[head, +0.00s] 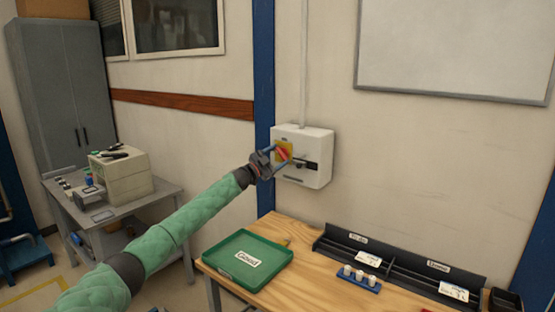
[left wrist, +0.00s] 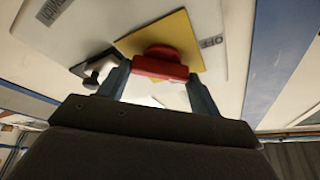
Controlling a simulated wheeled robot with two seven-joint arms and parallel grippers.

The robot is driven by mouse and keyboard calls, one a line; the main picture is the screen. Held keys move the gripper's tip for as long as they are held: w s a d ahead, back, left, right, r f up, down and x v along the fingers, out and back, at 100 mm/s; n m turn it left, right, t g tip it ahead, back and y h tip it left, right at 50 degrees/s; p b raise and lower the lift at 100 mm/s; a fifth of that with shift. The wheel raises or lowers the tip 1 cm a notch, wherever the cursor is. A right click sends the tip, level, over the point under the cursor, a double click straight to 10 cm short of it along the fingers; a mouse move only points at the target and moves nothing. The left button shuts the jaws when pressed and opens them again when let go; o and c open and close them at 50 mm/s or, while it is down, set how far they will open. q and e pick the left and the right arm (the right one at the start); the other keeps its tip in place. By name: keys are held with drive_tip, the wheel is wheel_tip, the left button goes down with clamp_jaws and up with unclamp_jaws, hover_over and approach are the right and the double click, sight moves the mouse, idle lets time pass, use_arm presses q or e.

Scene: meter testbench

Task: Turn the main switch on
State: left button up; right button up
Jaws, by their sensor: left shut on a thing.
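The main switch is a red handle (head: 283,153) on a yellow plate (head: 277,147), on the front of a white wall box (head: 318,144). In the head view my left arm reaches up to it, and my left gripper (head: 275,160) is at the handle. In the left wrist view the red handle (left wrist: 160,64) lies between the fingers of my left gripper (left wrist: 160,76), which is shut on it. The yellow plate (left wrist: 183,30) shows behind it, with lettering at its corner. My right gripper is in neither view.
A dark latch (head: 310,164) sits on the box beside the switch. Below stands a wooden table (head: 310,262) with a green tray (head: 222,262), a black divided bin (head: 400,272) and a blue holder (head: 358,282). A grey bench (head: 150,198) stands at left.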

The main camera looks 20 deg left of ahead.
use_arm(q)
drive_tip(key=m+g, duration=0.1)
drive_tip(key=m, duration=0.1)
drive_tip(key=m+g, duration=0.1)
drive_tip(key=m, duration=0.2)
drive_tip(key=shift+a+r+m+h, duration=0.1)
drive_tip(key=shift+r+m+h, duration=0.05)
drive_tip(key=shift+m+h, duration=0.15)
drive_tip(key=m+g+p, duration=0.1)
drive_tip(key=m, duration=0.1)
drive_tip(key=shift+m, duration=0.3)
drive_tip(key=shift+m+g, duration=0.5)
drive_tip(key=shift+m, duration=0.4)
drive_tip(key=shift+m+p, duration=0.35)
drive_tip(key=shift+m, duration=0.15)
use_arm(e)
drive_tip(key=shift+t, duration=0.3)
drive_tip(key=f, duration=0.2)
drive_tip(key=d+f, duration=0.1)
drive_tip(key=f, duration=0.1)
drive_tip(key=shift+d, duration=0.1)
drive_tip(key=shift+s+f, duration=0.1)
use_arm(q)
drive_tip(key=shift+g, duration=0.3)
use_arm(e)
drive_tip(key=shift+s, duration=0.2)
use_arm(q)
drive_tip(key=o, duration=1)
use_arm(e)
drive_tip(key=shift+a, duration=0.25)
